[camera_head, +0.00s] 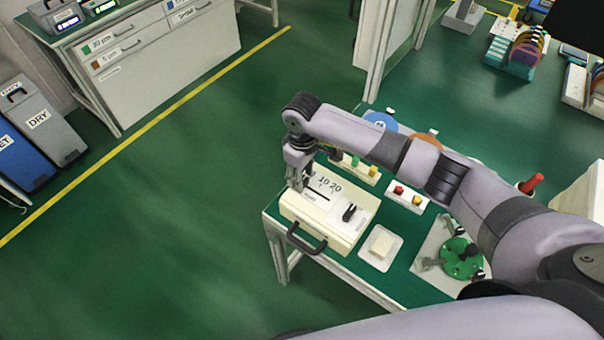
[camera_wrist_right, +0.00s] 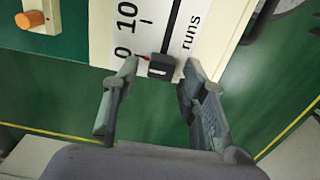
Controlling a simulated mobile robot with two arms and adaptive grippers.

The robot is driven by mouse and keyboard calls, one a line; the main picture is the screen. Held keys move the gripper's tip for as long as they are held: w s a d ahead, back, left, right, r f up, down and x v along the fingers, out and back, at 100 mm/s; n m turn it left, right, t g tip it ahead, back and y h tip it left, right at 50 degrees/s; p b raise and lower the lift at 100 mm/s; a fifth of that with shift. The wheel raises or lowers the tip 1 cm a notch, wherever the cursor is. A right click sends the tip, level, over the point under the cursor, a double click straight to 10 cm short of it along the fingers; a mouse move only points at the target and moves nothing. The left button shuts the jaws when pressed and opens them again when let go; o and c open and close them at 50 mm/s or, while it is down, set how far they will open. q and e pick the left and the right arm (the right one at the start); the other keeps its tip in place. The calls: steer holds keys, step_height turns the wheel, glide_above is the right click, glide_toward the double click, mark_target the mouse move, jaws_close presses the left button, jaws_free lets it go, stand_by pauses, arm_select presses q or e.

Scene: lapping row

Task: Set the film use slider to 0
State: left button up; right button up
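The film use box (camera_head: 352,228) is a cream case at the near left corner of the green table, with a scale and a slot on top. In the right wrist view, the black slider knob (camera_wrist_right: 162,67) sits at the slot's end. Its red pointer is level with the 0 label (camera_wrist_right: 122,53), well past the 10 mark. My right gripper (camera_wrist_right: 161,80) is open, one finger on each side of the knob, with visible gaps. In the head view, my right gripper (camera_head: 298,184) is over the box's left end and hides the knob and the 0. My left gripper is not in view.
A black handle (camera_head: 306,242) sticks out from the box's front. Open floor lies left of the table.

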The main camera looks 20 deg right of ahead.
steer(key=shift+f, duration=0.1)
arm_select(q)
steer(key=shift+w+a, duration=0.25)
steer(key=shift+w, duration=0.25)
arm_select(e)
step_height(320, 180, up, 12)
stand_by(0.5)
